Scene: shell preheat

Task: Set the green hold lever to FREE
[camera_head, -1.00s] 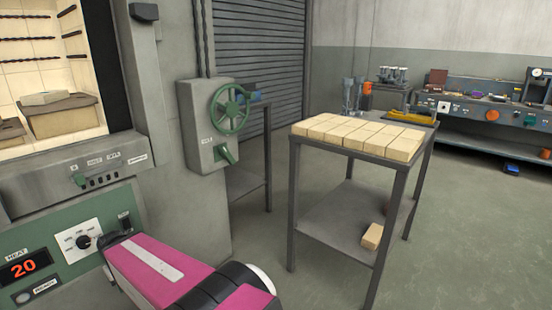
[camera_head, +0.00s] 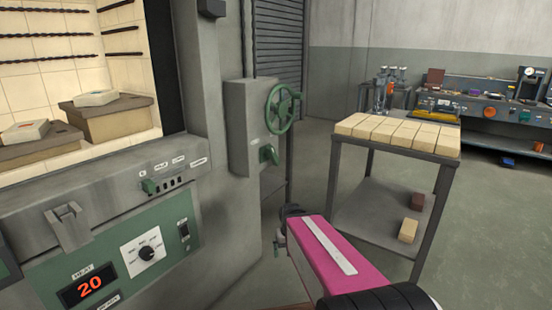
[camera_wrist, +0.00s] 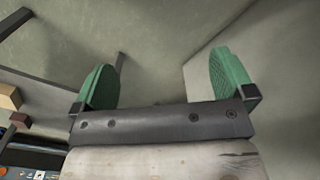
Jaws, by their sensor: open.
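Two small green levers show in the head view. One green lever (camera_head: 149,187) sits at the left of a slotted, labelled strip on the grey ledge under the furnace opening. The other green lever (camera_head: 268,154) is on the grey wall box, below the green handwheel. The labels are too small to read surely, so I cannot tell which is the hold lever or its setting. My gripper (camera_wrist: 165,78) is open and empty in the wrist view, its green finger pads apart. In the head view my pink arm is low, right of the furnace panel, apart from both levers.
The green control panel (camera_head: 125,262) has a dial and a display reading 20. A metal table (camera_head: 338,185) with pale bricks on top stands right of my arm. A workbench (camera_head: 470,118) is at the back right. Open floor lies at the right.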

